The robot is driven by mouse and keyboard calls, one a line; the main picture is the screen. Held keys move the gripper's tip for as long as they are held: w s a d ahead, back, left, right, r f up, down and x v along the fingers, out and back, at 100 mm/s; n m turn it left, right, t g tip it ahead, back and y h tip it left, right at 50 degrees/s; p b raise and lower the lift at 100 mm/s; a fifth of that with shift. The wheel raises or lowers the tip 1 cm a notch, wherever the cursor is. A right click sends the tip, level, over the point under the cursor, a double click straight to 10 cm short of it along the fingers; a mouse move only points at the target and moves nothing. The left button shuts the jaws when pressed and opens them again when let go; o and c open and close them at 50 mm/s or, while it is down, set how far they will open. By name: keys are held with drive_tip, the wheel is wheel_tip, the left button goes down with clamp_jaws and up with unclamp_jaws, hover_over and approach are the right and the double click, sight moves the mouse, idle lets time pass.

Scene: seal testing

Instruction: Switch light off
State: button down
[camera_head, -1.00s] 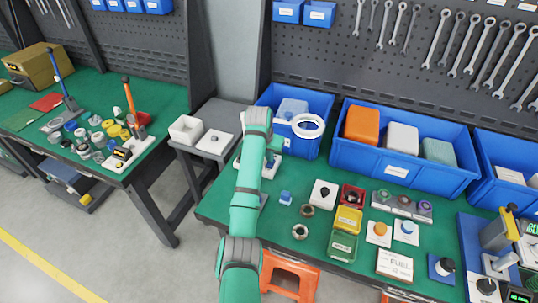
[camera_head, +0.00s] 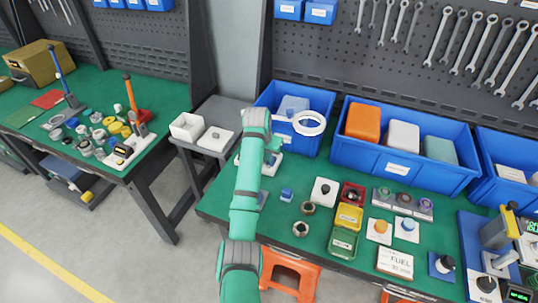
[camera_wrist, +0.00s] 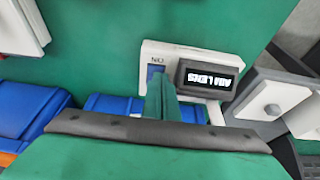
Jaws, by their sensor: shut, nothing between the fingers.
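A white switch box (camera_wrist: 150,50) sits on the green bench top, with a blue button (camera_wrist: 156,72) under a small label and a black display (camera_wrist: 208,78) with white lettering that appears upside down. In the wrist view my gripper (camera_wrist: 161,95) is shut and empty, its fingertips at the lower edge of the blue button; I cannot tell whether they touch it. In the head view my gripper (camera_head: 272,146) is partly hidden by my arm, above a white box (camera_head: 272,162) that is mostly covered. A bright white ring lamp (camera_head: 309,122) stands right of it.
Blue bins (camera_head: 402,168) line the back of the bench. Small parts, yellow and green trays (camera_head: 343,242) and a FUEL box (camera_head: 395,263) lie to the right. A grey side table (camera_head: 205,152) with white boxes is at the left. An orange stool (camera_head: 290,270) stands in front.

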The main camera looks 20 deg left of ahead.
drive_tip(key=shift+d+f, duration=0.1)
drive_tip(key=shift+d, duration=0.1)
drive_tip(key=shift+r, duration=0.35)
drive_tip(key=v, duration=1.3)
drive_tip(key=shift+r, duration=0.3)
drive_tip(key=shift+w+a, duration=0.1)
drive_tip(key=shift+w, duration=0.1)
